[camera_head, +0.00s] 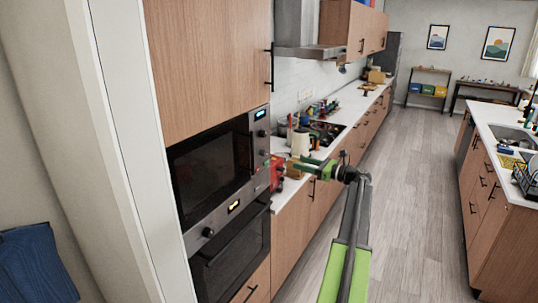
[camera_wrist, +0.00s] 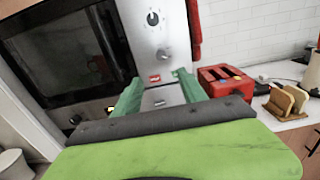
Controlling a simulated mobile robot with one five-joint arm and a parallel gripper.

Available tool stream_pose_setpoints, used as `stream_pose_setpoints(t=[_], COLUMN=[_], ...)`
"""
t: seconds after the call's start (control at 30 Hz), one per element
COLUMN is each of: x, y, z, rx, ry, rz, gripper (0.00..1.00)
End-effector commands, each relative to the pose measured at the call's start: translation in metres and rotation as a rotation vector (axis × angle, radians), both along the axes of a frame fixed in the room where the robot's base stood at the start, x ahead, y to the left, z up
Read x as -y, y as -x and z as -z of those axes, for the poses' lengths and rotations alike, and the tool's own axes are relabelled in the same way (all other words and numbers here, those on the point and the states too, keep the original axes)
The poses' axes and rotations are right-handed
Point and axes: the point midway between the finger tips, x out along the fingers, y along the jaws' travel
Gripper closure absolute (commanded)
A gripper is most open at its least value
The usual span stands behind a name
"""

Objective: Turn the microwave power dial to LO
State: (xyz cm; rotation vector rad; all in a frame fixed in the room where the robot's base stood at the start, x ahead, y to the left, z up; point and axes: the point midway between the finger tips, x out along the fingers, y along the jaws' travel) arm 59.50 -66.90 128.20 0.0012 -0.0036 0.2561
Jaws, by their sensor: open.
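The built-in microwave (camera_head: 210,168) has a dark glass door and a silver control panel on its right, under a lit display (camera_head: 260,114). In the wrist view the panel (camera_wrist: 143,45) shows an upper dial (camera_wrist: 152,18) with marks around it and a plainer lower knob (camera_wrist: 165,54). I cannot read the dial's setting. In the head view my gripper (camera_head: 298,164) is just right of the panel. I see no contact with a knob.
An oven (camera_head: 232,262) with a display and knob sits below the microwave. A red toaster (camera_wrist: 225,80) and a wooden rack (camera_wrist: 287,102) stand on the counter to the right. The aisle floor (camera_head: 410,190) is clear; an island with a sink (camera_head: 512,137) is at the right.

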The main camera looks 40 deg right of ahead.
Motion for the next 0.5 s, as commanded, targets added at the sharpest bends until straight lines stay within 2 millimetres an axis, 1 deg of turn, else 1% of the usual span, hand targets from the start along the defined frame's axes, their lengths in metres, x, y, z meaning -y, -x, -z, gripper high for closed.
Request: stream_pose_setpoints(t=[0.17, 0.5], x=[-0.006, -0.023], y=[-0.033, -0.113], z=[0.000, 0.000], rx=[0.000, -0.001], ry=[0.001, 0.001], rz=[0.002, 0.007], gripper=[0.51, 0.51])
